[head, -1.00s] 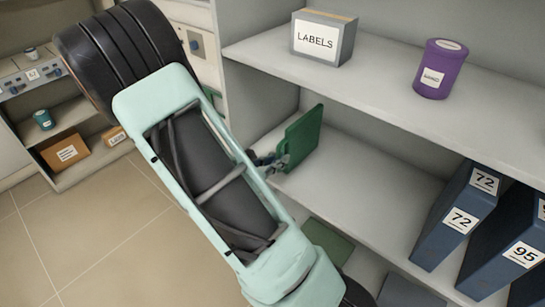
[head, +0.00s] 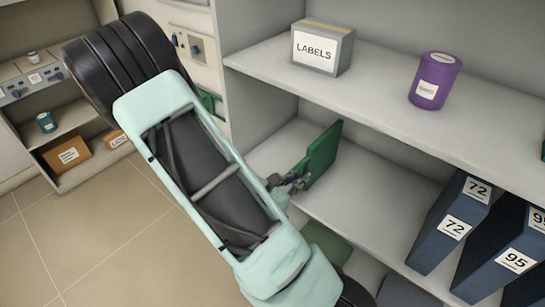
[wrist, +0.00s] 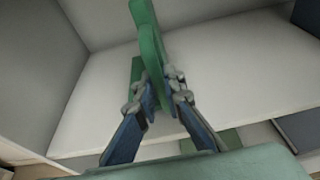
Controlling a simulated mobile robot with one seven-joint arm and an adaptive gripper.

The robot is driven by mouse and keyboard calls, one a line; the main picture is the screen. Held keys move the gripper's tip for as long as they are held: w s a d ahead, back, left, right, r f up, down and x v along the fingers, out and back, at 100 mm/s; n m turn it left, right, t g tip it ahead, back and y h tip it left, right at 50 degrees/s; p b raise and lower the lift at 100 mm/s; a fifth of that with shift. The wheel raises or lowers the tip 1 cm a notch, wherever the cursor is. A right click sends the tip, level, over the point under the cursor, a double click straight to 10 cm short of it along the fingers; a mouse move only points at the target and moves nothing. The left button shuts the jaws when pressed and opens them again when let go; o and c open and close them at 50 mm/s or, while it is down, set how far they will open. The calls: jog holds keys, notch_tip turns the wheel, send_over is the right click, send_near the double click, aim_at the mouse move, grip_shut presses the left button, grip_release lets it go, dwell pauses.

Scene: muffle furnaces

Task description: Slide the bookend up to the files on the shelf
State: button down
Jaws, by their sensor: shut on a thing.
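The green bookend (head: 323,153) stands upright on the middle shelf (head: 376,192), in the left part of that shelf. My gripper (head: 291,181) is shut on its near edge. In the wrist view the two fingers (wrist: 160,92) close on the upright green plate of the bookend (wrist: 150,48) from both sides, and part of its foot shows to the left. The blue files (head: 449,220), labelled 72 and 95, stand slightly leaning on the same shelf at the right. A wide bare stretch of shelf lies between the bookend and the files.
The upper shelf (head: 390,95) overhangs, carrying a LABELS box (head: 322,48) and a purple canister (head: 435,81). The shelf's side wall (head: 252,125) is left of the bookend. A dark green thing (head: 326,246) lies lower down, below the shelf.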

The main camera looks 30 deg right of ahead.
jog(key=shift+s+d+r+p, duration=0.1)
jog(key=shift+s+r+p, duration=0.15)
jog(key=shift+p, duration=0.4)
jog(key=s+p, duration=0.1)
jog(key=p, duration=0.1)
jog(key=shift+d+p, duration=0.2)
jog(key=shift+p, duration=0.15)
jog(key=shift+s+d+f+p, duration=0.1)
jog(key=shift+s+f+p, duration=0.15)
jog(key=shift+p, duration=0.2)
jog(key=s+p, duration=0.1)
jog(key=s+d+p, duration=0.1)
jog(key=s+p, duration=0.2)
jog(key=p, duration=0.1)
jog(key=shift+s+d+r, duration=0.2)
jog(key=shift+s+d, duration=0.15)
jog(key=shift+s, duration=0.05)
jog(key=shift+s+d+f+p, duration=0.1)
jog(key=shift+s+d+p, duration=0.3)
jog(key=shift+s+p, duration=0.5)
jog(key=shift+s+d+f+p, duration=0.1)
jog(key=shift+s+d+p, duration=0.3)
jog(key=shift+s, duration=0.9)
jog(key=shift+s+d+p, duration=0.35)
jog(key=shift+s+p, duration=0.4)
jog(key=shift+s, duration=0.35)
